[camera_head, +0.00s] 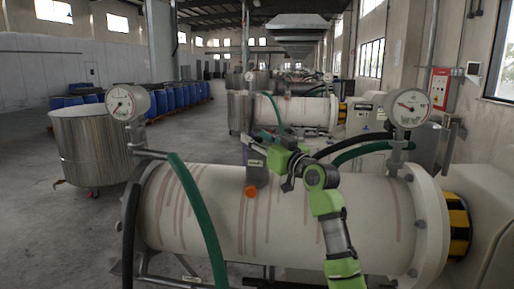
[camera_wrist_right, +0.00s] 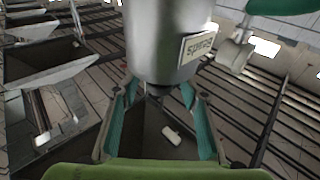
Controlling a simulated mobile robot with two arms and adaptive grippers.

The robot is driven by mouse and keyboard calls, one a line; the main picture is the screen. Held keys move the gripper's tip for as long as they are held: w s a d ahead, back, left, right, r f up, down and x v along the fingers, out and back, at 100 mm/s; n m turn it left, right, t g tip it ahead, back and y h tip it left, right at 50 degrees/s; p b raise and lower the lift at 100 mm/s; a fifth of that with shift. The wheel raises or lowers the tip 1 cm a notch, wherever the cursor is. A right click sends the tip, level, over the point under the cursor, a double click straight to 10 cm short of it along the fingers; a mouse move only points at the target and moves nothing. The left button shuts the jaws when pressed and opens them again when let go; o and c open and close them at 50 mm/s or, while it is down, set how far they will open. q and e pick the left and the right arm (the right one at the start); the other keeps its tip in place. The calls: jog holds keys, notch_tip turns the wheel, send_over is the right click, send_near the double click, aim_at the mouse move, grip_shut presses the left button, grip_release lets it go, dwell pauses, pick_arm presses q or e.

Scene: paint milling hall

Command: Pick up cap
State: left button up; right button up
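A small orange round piece (camera_head: 251,191), which looks like a cap, sits on the front of the large pale cylinder (camera_head: 290,215) in the head view. I cannot make it out in the right wrist view. A shiny metal cylinder (camera_wrist_right: 165,40) with a label stands just beyond the fingertips. My left gripper is not seen.
Gauges (camera_head: 127,103) and (camera_head: 408,108) stand at both ends of the pale cylinder. A metal vat (camera_head: 92,145) stands left, with blue drums (camera_head: 180,97) behind. Open grey floor lies to the left.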

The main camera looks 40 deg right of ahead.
jog(key=shift+s, duration=0.1)
grip_shut()
jog(key=shift+r, duration=0.1)
